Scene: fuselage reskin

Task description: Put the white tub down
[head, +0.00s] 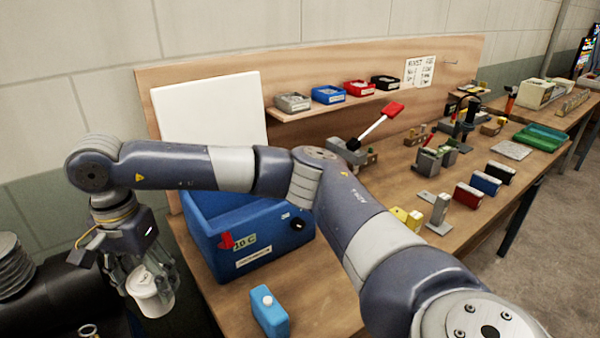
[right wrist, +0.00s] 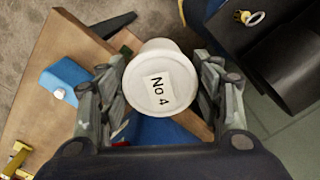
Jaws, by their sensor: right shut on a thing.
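The white tub (head: 151,291) hangs between the fingers of my right gripper (head: 140,275) at the lower left of the head view. The right wrist view shows its round lid (right wrist: 160,82) facing the camera, with a label reading "No 4". My right gripper (right wrist: 161,95) is shut on the tub, with fingers on both sides of it. In the head view the tub appears just left of the bench's left end, in front of a dark surface. I cannot tell what is directly beneath it. My left gripper is not in view.
A blue bin (head: 245,258) stands on the wooden bench (head: 335,295), right of the tub. A blue bottle with a white cap (head: 270,315) stands nearer the front. A black cylindrical body (head: 50,300) lies left of the bench. Bare bench shows right of the bottle.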

